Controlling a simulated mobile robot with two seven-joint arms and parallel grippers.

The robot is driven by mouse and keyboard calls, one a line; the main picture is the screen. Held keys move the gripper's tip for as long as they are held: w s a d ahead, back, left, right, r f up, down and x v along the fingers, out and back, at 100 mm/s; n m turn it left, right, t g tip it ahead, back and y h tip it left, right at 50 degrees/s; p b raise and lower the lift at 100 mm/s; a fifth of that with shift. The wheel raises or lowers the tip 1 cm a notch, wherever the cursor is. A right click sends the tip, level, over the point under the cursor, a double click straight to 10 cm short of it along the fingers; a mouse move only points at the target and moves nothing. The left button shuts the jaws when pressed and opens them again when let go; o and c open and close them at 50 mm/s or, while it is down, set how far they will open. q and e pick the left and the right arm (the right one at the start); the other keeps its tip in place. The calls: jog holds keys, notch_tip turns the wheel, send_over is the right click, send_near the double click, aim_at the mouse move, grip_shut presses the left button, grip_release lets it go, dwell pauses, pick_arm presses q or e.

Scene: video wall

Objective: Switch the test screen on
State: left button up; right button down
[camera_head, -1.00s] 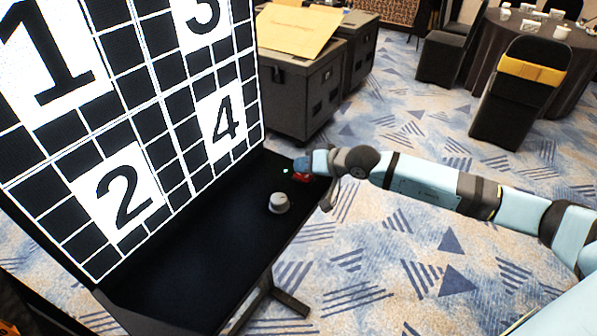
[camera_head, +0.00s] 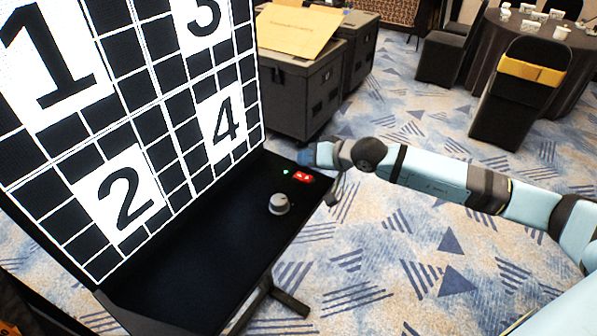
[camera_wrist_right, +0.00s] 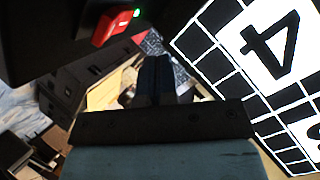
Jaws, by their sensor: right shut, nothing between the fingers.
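The test screen (camera_head: 166,71) is lit, with large numbers in a black and white grid; part of it shows in the right wrist view (camera_wrist_right: 285,85). A red rocker switch (camera_head: 303,177) sits on the black shelf below the screen, with a small glowing green light (camera_head: 286,172) beside it. The switch (camera_wrist_right: 117,27) and light (camera_wrist_right: 137,12) also show in the right wrist view. My right gripper (camera_head: 305,157) is shut and empty, just beyond the switch and apart from it. Its fingers (camera_wrist_right: 156,72) are together in the wrist view. My left gripper is not in view.
A grey knob (camera_head: 279,204) stands on the black shelf (camera_head: 215,245) near the switch. Dark cases (camera_head: 305,95) with a cardboard sheet (camera_head: 298,30) on top stand behind. A round table (camera_head: 535,50) and chairs are far right. Carpet at right is open.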

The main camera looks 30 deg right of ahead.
aim_at(310, 176)
jog(key=shift+s+d+r+p, duration=0.15)
jog(key=shift+s+r, duration=0.1)
jog(key=shift+r, duration=0.6)
jog(key=shift+s+d+r+p, duration=0.15)
jog(key=shift+s+r, duration=0.1)
jog(key=shift+r, duration=0.6)
